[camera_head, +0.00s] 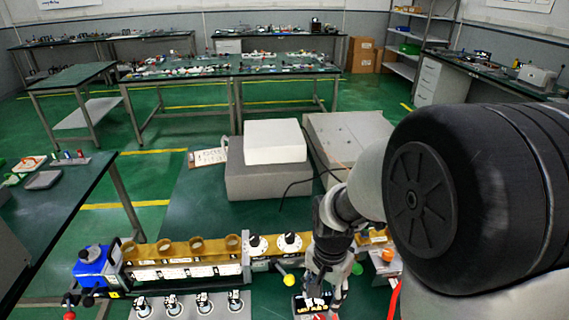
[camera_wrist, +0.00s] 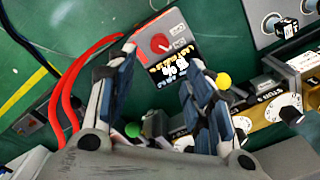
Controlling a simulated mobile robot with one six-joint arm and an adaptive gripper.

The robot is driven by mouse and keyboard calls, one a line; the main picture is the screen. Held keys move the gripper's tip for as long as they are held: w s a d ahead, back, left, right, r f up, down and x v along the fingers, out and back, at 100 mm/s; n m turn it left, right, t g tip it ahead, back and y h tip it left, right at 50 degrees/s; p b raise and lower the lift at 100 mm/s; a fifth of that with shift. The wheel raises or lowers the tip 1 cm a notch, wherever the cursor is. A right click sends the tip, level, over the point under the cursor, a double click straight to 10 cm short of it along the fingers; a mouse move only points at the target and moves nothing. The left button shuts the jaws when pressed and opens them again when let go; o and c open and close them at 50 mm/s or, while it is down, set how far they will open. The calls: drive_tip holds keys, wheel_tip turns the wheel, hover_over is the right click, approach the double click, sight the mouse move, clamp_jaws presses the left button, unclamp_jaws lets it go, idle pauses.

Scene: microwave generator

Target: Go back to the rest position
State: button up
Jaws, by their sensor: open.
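My gripper (camera_head: 325,292) hangs low over the front of the green bench, at the right end of the row of instruments. In the wrist view my gripper (camera_wrist: 160,65) is open, with its two fingers well apart and nothing held between them. A small grey and black box with a red knob (camera_wrist: 158,43) and a printed label lies beyond and between the fingertips. Part of a black labelled box (camera_head: 312,303) shows below the fingers in the head view, partly hidden by them.
A waveguide row with a blue box (camera_head: 92,266), brass rings and white dials (camera_head: 289,242) runs along the bench. Behind it stand a white box (camera_head: 274,141) and grey boxes. Red cables (camera_wrist: 72,85) lie left of the fingers. A yellow knob (camera_wrist: 223,80) is close to the right finger.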

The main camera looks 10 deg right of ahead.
drive_tip(key=s+r+n+t, duration=0.4)
drive_tip(key=s+r+n, duration=0.5)
drive_tip(key=s+r, duration=0.6)
wheel_tip(320, 180, up, 3)
drive_tip(key=shift+s+d+f+t, duration=0.15)
drive_tip(key=shift+f+t, duration=0.05)
drive_tip(key=shift+t, duration=0.1)
